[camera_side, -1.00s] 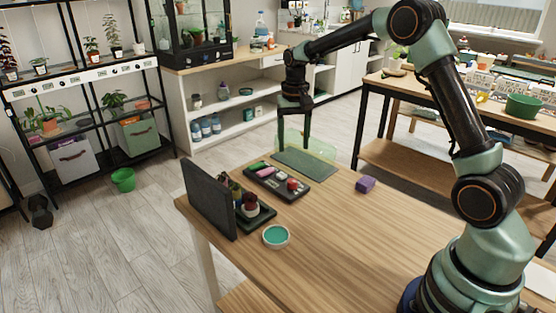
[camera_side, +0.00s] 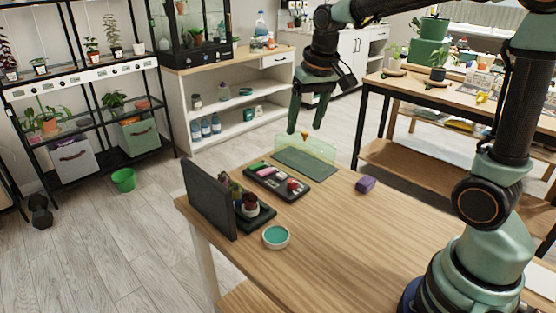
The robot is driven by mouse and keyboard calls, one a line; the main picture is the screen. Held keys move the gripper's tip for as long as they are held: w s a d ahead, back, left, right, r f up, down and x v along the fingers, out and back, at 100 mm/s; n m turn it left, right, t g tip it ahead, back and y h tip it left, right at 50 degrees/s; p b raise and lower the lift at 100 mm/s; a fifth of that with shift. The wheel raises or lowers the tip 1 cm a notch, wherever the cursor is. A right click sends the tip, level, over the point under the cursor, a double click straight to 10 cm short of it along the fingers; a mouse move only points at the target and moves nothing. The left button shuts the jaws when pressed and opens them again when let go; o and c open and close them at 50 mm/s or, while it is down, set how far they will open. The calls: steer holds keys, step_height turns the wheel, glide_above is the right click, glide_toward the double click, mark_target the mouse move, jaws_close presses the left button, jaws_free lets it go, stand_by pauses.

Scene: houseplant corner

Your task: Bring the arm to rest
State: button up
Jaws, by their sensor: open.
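My gripper (camera_side: 305,128) hangs fingers-down from my raised arm, above the far edge of the wooden table (camera_side: 340,240). Its two fingers stand apart with nothing seen between them. A small orange-brown thing shows just below the fingertips, near the rim of a clear greenish tray (camera_side: 322,146). Whether the fingers touch anything is too small to tell. My arm's upper links reach up past the top edge of the picture.
A dark green mat (camera_side: 305,163), a dark tray (camera_side: 264,178) with small items, a purple block (camera_side: 366,184), a teal-filled dish (camera_side: 276,237), small potted plants (camera_side: 248,205) and an upright dark panel (camera_side: 209,198) are on the table. The table's front middle is clear.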

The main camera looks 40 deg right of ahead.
steer(key=s+a+n+t, duration=0.3)
steer(key=s+a, duration=0.1)
steer(key=s, duration=0.7)
steer(key=shift+s+a+r+n, duration=0.2)
steer(key=shift+r+n, duration=0.1)
steer(key=shift+n, duration=0.1)
